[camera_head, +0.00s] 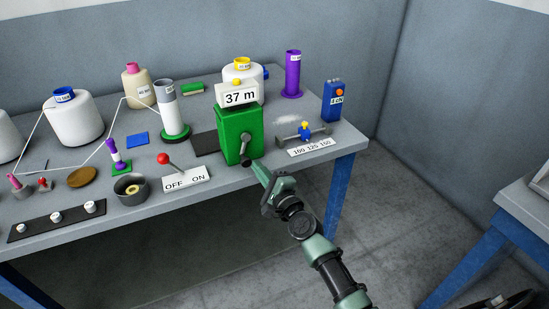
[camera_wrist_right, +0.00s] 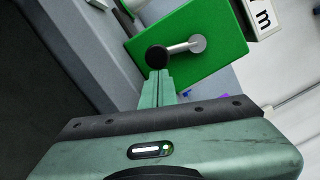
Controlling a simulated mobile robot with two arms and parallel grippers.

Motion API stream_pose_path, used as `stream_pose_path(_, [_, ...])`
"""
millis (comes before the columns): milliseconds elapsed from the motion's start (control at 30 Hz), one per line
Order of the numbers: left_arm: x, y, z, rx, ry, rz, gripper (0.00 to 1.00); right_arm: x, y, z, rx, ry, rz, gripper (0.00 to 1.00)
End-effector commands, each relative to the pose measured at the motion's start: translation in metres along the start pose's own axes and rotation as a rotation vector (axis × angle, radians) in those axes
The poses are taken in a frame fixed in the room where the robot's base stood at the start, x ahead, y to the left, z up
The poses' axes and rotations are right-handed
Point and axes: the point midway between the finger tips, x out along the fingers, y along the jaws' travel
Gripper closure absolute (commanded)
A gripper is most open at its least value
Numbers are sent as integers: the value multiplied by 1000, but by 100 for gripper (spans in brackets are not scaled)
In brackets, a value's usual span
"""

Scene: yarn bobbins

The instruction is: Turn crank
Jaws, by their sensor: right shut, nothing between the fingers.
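A green box (camera_head: 232,127) with a "37 m" display (camera_head: 239,97) on top stands near the front edge of the table. Its grey crank (camera_head: 246,143) is on the front face, with the arm pointing down to a black knob (camera_head: 246,160). My right gripper (camera_head: 259,168) is shut and empty, its fingertips close beside the knob. In the right wrist view the shut fingers (camera_wrist_right: 158,84) reach up to the black knob (camera_wrist_right: 157,57); I cannot tell whether they touch. The crank arm (camera_wrist_right: 184,46) runs right from the knob there. My left gripper is not in view.
An OFF/ON switch with a red-balled lever (camera_head: 163,159) is left of the box. A numbered slider (camera_head: 305,132) and a blue block (camera_head: 332,100) are right of it. Cones, spools and a bowl (camera_head: 130,187) fill the table (camera_head: 222,179) leftward. Floor in front is free.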

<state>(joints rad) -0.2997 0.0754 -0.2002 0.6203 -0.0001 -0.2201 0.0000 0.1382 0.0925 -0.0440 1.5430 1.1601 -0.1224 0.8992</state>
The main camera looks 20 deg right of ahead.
Motion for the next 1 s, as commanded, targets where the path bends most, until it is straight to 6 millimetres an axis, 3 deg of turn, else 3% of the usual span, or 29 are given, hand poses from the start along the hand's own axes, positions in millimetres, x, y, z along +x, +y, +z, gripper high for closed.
stream_pose_path(600, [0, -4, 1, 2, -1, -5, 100, -2, 1, 2, 16, -1, -1, 100])
stream_pose_path(1000, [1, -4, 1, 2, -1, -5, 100, -62, 2, 1, 16, 0, 0, 100])
